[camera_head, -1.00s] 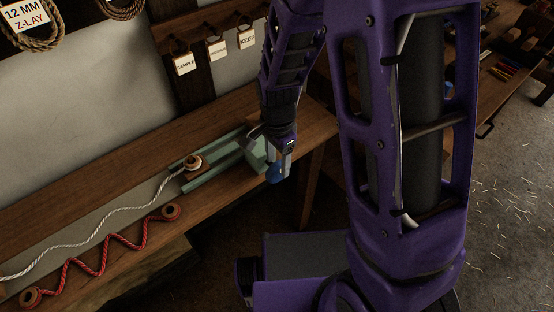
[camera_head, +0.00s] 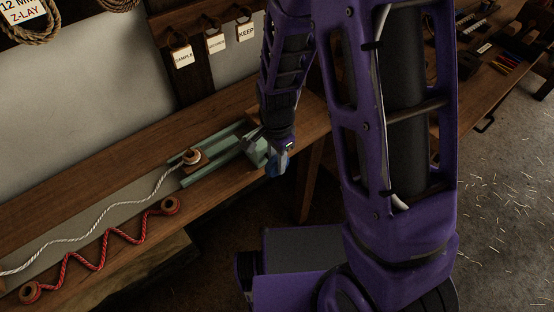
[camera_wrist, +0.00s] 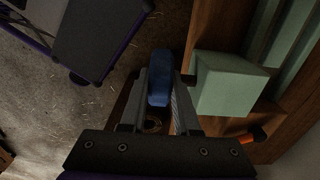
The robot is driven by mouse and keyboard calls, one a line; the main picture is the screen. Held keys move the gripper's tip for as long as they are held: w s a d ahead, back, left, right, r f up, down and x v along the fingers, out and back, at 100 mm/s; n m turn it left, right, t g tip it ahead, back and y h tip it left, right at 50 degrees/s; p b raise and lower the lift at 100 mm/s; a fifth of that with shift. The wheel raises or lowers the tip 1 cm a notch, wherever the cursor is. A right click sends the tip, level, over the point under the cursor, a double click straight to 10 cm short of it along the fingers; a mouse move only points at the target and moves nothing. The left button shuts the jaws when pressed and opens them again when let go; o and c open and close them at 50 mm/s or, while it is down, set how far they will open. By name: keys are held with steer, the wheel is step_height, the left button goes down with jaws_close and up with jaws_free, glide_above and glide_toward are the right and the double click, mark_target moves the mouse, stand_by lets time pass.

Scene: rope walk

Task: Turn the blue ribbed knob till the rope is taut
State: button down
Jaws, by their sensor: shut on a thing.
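The blue knob (camera_head: 272,166) is at the right end of a green rail device on the bench. It also shows in the wrist view (camera_wrist: 161,76), between the fingers. My gripper (camera_head: 281,160) is shut on the knob at the bench's front edge. In the wrist view, my gripper (camera_wrist: 159,88) has one finger on each side of it. The green block (camera_wrist: 225,84) stands beside the knob. The white rope (camera_head: 90,236) runs in slack waves along the bench to a wooden spool (camera_head: 192,157) on the green rails (camera_head: 207,173).
A red rope (camera_head: 103,253) zigzags between two wooden spools in front of the white rope. Tags hang from a wall rail, one reading KEEP (camera_head: 246,32). A second bench (camera_head: 490,78) with tools is at the right. Straw-strewn floor lies at the right.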

steer(key=shift+w+d+y, duration=0.1)
steer(key=shift+y, duration=0.2)
steer(key=shift+w+d+g+y+b, duration=0.1)
steer(key=shift+g+y+b, duration=0.1)
steer(key=shift+g+y, duration=0.35)
steer(key=shift+w+d+g+y+b, duration=0.1)
steer(key=shift+g+y+b, duration=0.1)
steer(key=shift+g+y, duration=0.35)
steer(key=g+y, duration=0.2)
steer(key=y, duration=0.2)
steer(key=shift+w+d+f+g+y, duration=0.15)
steer(key=shift+d+f+g+y, duration=0.15)
steer(key=shift+g, duration=0.1)
steer(key=g+y+b, duration=0.1)
steer(key=y, duration=0.1)
steer(key=f+g+y, duration=0.1)
steer(key=g+y, duration=0.1)
steer(key=shift+w+d+y+b, duration=0.1)
steer(key=shift+y+b, duration=0.2)
steer(key=shift+b, duration=0.05)
steer(key=shift+f+g+y+b, duration=0.15)
steer(key=shift+g+y+b, duration=1)
steer(key=shift+y, duration=0.65)
steer(key=c, duration=0.6)
jaws_free()
steer(key=shift+c, duration=0.2)
